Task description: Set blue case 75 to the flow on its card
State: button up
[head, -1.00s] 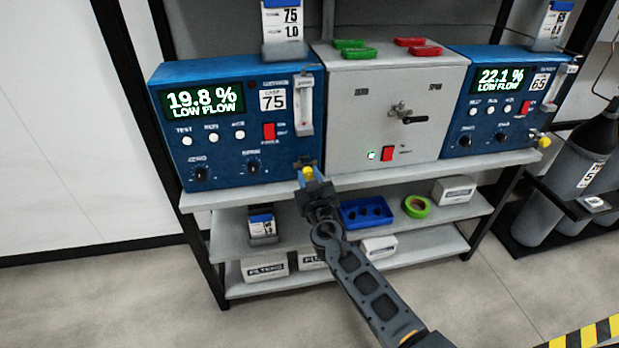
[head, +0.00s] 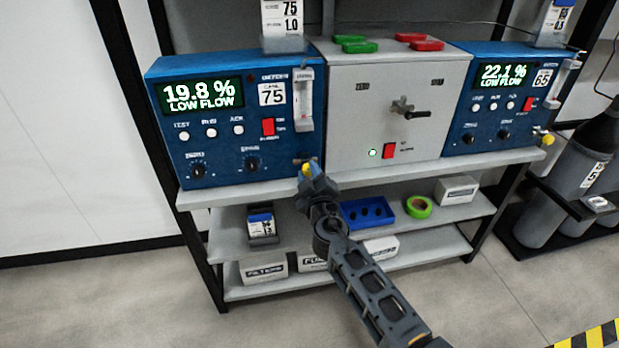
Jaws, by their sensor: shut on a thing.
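Blue case 75 (head: 220,120) stands at the left on the bench top. Its green display reads 19.8 % LOW FLOW. A flow tube (head: 305,100) is on the right of its front. The card (head: 282,20) above it reads 75 and 1.0. A yellow-marked flow knob (head: 307,169) sits at the case's lower right corner. My gripper (head: 309,176) is at this corner, shut on the knob; its fingers hide part of it. The float in the tube is too small to read.
A grey valve box (head: 365,110) stands right of the case, with green and red tags on top. Blue case 65 (head: 480,120) is further right, reading 22.1 % LOW FLOW. The shelf below holds a blue tray (head: 367,212) and green tape (head: 418,207). Gas cylinders (head: 580,165) stand at the right.

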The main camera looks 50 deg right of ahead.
jog(key=n, duration=0.4)
jog(key=shift+a+f+n+b, duration=0.1)
jog(key=shift+n+b, duration=0.2)
jog(key=shift+b, duration=0.05)
jog(key=n, duration=1)
jog(key=shift+n+p, duration=0.3)
jog(key=shift+n, duration=0.1)
jog(key=shift+n+p, duration=0.4)
jog(key=shift+n, duration=1.9)
jog(key=o, duration=1.1)
jog(key=shift+c, duration=0.2)
jog(key=v, duration=0.7)
jog(key=shift+s+a, duration=0.2)
jog(key=shift+s, duration=0.15)
